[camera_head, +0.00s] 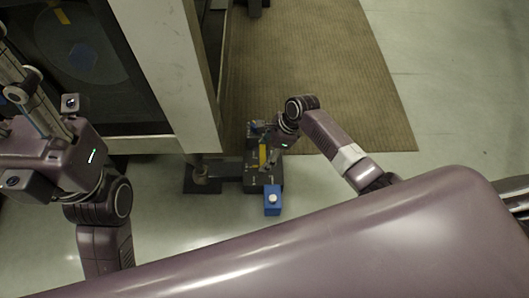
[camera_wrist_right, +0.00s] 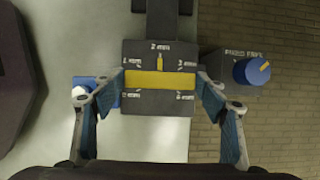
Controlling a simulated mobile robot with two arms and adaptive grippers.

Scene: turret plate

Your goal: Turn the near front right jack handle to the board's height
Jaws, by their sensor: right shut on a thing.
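The jack handle is a yellow bar (camera_wrist_right: 160,79) on a dark block (camera_wrist_right: 134,57) in the right wrist view. Pale mm labels surround it; some digits are hard to read. A small yellow mark stands above the bar, below the top label. My right gripper (camera_wrist_right: 161,84) is shut on the handle, with one finger at each end of the bar, which lies level across the picture. In the head view the handle (camera_head: 262,157) shows beside my right gripper (camera_head: 272,146). My left arm is at the left; its fingers are not clear.
A blue box with a white button (camera_head: 272,200) stands in front of the block. A blue knob with a yellow line (camera_wrist_right: 252,72) sits on a dark labelled box right of the handle. A pale machine frame (camera_head: 165,70) rises at the left; a ribbed mat (camera_head: 320,65) lies behind.

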